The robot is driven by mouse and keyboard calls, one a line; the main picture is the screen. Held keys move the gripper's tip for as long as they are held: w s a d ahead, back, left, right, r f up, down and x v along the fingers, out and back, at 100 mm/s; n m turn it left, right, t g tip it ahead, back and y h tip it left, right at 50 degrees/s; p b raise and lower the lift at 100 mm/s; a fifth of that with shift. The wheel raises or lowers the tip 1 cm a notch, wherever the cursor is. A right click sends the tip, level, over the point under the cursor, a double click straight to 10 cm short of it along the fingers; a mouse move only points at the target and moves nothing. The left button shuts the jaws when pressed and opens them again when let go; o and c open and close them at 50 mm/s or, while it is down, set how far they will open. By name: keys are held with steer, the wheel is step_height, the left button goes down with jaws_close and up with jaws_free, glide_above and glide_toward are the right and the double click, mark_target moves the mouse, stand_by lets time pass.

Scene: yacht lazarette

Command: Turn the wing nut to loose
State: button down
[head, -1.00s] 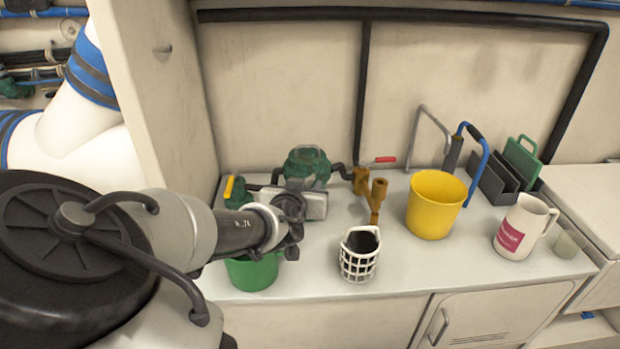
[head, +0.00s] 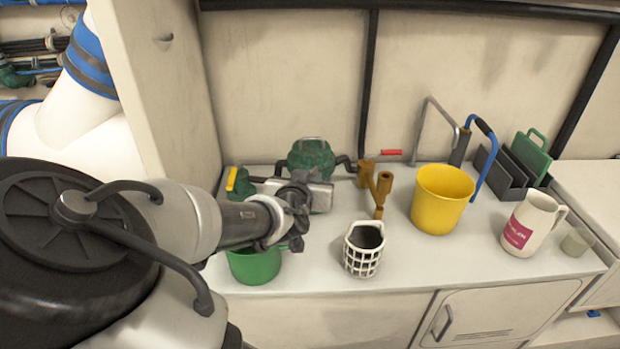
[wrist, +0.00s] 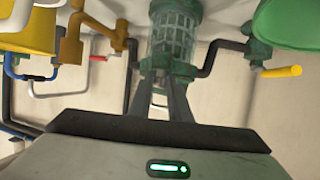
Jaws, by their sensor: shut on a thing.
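The green strainer (head: 311,158) with a clear, ribbed bowl stands at the back of the counter, joined to dark pipes. It also shows large in the wrist view (wrist: 175,35). My gripper (wrist: 163,84) reaches to the strainer's near end, its two dark fingers close together. It is shut on a small part there, which fits the wing nut. The nut itself is hidden between the fingertips, so its angle cannot be told. In the head view my wrist and grey hand cover the fingers and the strainer's near side.
A green bucket (head: 254,264) stands under my wrist. A white mesh basket (head: 363,262) is right of it. A brass valve (head: 378,190) with a red handle (head: 392,152) is close right of the strainer. A yellow bucket (head: 441,205) and white jug (head: 530,225) stand farther right.

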steer(key=shift+d, duration=0.1)
steer(key=shift+w+d+r+n+g+y+b, duration=0.1)
steer(key=shift+d+n+y+b, duration=0.2)
steer(key=shift+n+y, duration=1.05)
steer(key=shift+d+f+n+g+y+b, duration=0.1)
steer(key=shift+d+n+y+b, duration=0.2)
steer(key=shift+n+y, duration=1.1)
steer(key=shift+w+d+r+n+g+y+b, duration=0.1)
steer(key=shift+d+n+y+b, duration=0.2)
steer(key=shift+n+y, duration=1.05)
steer(key=shift+a+y, duration=0.1)
steer(key=shift+y, duration=0.3)
steer(key=c, duration=1.6)
jaws_free()
steer(key=shift+c, duration=0.2)
steer(key=shift+s, duration=0.15)
